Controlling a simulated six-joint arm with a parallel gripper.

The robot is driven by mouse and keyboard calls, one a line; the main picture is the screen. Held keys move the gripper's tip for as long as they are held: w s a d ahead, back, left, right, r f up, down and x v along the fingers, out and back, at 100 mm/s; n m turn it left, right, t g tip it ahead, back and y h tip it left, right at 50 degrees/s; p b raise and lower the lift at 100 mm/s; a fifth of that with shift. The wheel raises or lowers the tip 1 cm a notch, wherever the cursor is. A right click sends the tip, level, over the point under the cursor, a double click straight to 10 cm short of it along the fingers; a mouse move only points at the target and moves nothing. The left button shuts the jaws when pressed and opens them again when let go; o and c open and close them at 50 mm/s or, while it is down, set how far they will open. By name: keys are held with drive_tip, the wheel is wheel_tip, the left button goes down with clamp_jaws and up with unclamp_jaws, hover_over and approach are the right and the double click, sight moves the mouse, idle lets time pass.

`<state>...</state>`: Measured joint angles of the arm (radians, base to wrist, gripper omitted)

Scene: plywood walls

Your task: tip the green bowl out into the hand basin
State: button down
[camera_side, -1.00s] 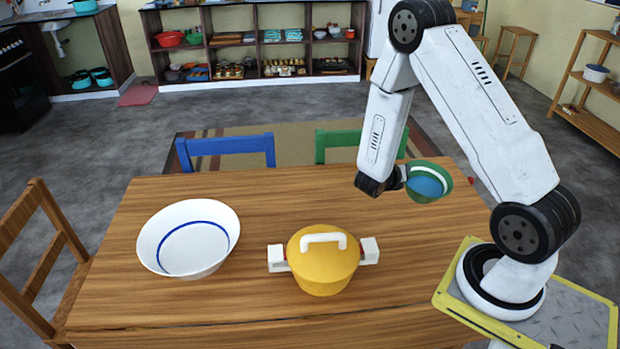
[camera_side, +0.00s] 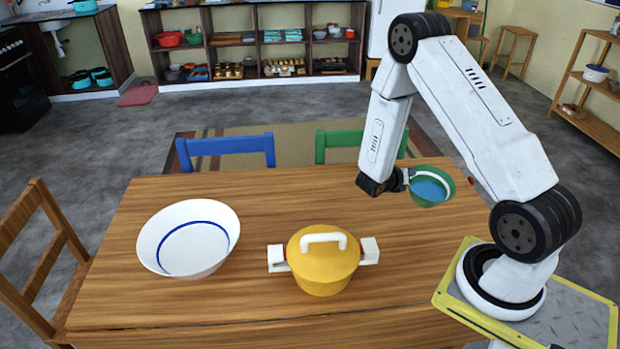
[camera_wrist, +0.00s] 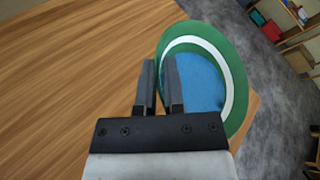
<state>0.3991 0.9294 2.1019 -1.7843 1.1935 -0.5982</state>
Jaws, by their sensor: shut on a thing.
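The green bowl (camera_side: 431,187) is in the air above the right part of the table, with blue contents and a white band inside. My gripper (camera_side: 402,180) is shut on its left rim in the side view. In the wrist view the green bowl (camera_wrist: 238,75) is ahead and to the right of my gripper (camera_wrist: 164,78), whose fingers pinch its near wall. The white hand basin (camera_side: 190,240) with a blue ring stands on the left of the table and looks empty.
A yellow pot (camera_side: 322,262) with white handles and a lid stands at the table's front middle, between basin and arm. The wooden table (camera_side: 290,205) is clear behind it. Blue (camera_side: 226,146) and green (camera_side: 335,140) chairs stand at the far edge.

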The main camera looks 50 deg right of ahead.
drive_tip(key=w+d+f, duration=0.6)
drive_tip(key=w+f, duration=0.1)
drive_tip(key=w, duration=0.1)
drive_tip(key=shift+w+f, duration=0.15)
drive_tip(key=shift+f, duration=0.1)
drive_tip(key=shift+d+f, duration=0.1)
drive_tip(key=shift+w+d+f, duration=0.2)
drive_tip(key=shift+w+f, duration=0.1)
drive_tip(key=shift+f, duration=0.1)
drive_tip(key=shift+w+d+f, duration=0.1)
drive_tip(key=shift+w+f, duration=0.05)
drive_tip(key=shift+f, duration=1.35)
drive_tip(key=c, duration=0.7)
unclamp_jaws()
drive_tip(key=shift+c, duration=0.2)
